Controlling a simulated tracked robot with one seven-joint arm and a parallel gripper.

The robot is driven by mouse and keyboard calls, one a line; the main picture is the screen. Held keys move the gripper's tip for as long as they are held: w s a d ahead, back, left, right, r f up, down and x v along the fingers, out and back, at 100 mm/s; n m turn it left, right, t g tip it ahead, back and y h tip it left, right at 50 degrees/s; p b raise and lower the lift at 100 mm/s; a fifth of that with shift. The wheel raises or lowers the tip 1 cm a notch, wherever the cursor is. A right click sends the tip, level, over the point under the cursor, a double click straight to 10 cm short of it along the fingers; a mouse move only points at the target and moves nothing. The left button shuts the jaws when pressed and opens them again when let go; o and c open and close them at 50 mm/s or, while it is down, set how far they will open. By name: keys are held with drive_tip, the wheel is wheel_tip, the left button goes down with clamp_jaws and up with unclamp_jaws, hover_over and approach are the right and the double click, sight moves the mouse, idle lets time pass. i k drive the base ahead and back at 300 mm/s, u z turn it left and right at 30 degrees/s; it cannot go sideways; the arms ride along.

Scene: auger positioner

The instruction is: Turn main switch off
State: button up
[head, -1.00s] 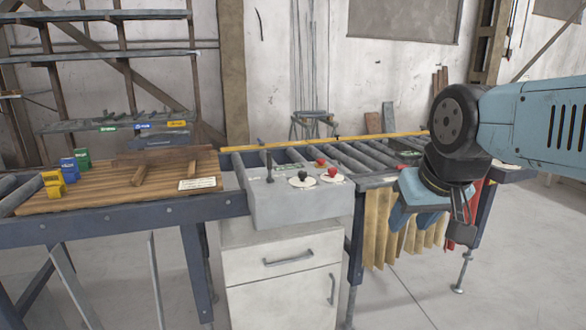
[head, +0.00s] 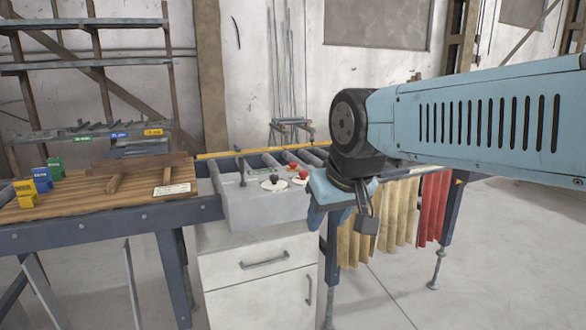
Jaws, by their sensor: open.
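A grey control box (head: 262,210) stands on a white cabinet. On its top are a dark upright lever (head: 241,172) at the left, a black knob (head: 274,179) on a white disc, and a red knob (head: 303,175) on another white disc. A second red control (head: 293,166) sits just behind. I cannot tell from the labels which one is the main switch. My gripper (head: 366,228) points downward to the right of the box, apart from the controls. It is open and appears empty. My wrist is close to the box's right edge.
A roller conveyor (head: 262,160) runs behind the box. At the left is a wooden worktop (head: 120,198) with yellow, blue and green boxes (head: 38,180). Yellow and red strip curtains (head: 400,215) hang at the right. The floor at the right is clear.

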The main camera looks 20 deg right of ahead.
sight(302, 173)
drive_tip(key=u, duration=0.05)
drive_tip(key=i, duration=1)
drive_tip(key=z, duration=0.1)
